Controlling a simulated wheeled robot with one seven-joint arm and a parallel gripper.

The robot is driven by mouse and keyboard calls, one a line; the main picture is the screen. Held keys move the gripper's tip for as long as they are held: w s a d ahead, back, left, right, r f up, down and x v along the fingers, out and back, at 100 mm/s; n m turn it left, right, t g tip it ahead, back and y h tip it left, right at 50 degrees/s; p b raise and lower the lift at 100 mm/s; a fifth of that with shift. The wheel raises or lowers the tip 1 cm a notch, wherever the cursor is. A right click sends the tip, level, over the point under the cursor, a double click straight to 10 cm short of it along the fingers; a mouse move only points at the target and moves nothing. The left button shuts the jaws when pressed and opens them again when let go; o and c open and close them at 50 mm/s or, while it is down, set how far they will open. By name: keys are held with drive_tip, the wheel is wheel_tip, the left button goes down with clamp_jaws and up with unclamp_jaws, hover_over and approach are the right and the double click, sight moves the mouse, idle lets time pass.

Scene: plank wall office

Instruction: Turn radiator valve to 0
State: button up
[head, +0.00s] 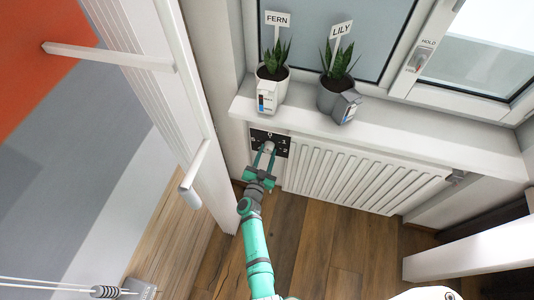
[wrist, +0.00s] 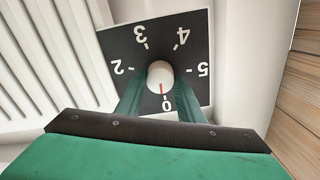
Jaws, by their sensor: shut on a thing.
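The radiator valve is a round white knob (head: 269,147) on a black square dial plate (head: 284,142) with white numerals, beside the radiator. In the wrist view the knob (wrist: 160,74) is near the middle of the dial plate (wrist: 116,47), whose numerals 0, 2, 3, 4 and 5 show upside down. The red mark on the knob points at the 0. My gripper (head: 266,156) is shut on the knob, with one green finger on either side of it in the wrist view. The 1 is hidden behind a finger there.
A white ribbed radiator (head: 355,176) stands right of the dial, under a windowsill (head: 390,118). Two potted plants labelled FERN (head: 272,72) and LILY (head: 338,75) stand on the sill with small boxes. An open white door (head: 165,95) is close on the left. Wooden floor lies below.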

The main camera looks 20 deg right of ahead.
drive_tip(key=shift+a+n, duration=0.1)
drive_tip(key=shift+n, duration=0.4)
drive_tip(key=o, duration=1.1)
drive_tip(key=shift+c, duration=0.2)
drive_tip(key=shift+s, duration=0.1)
drive_tip(key=v, duration=1)
drive_tip(key=shift+s+a, duration=0.25)
